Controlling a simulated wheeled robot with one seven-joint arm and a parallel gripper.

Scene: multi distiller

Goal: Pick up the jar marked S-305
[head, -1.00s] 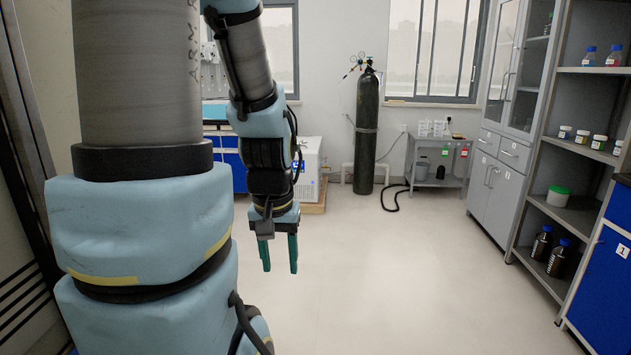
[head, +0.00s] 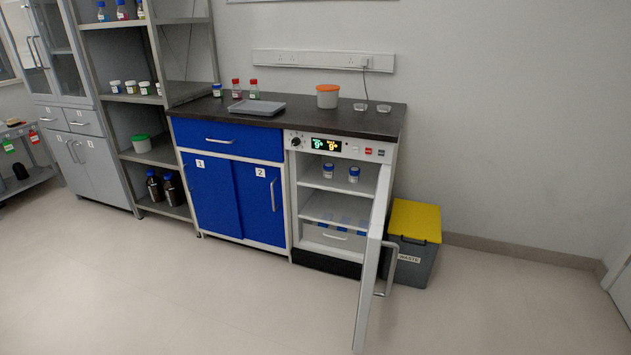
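No marking S-305 is legible on any jar, so I cannot tell which one it is. Two small jars with blue and white colours (head: 341,173) stand on the upper shelf inside the open white cabinet (head: 348,147). Several more blue-marked containers (head: 345,222) are lower in it, partly blurred. Several small jars (head: 130,87) stand on the grey shelf rack at left. One blue-topped jar (head: 217,90) is on the dark counter. A tub with an orange lid (head: 327,96) stands further right on the counter. My gripper is not in view.
The cabinet's door (head: 369,270) stands open, jutting toward me over the floor. A grey waste bin with a yellow lid (head: 415,222) is right of it. A grey tray (head: 256,107) and two red-capped bottles (head: 245,89) are on the counter. The floor in front is clear.

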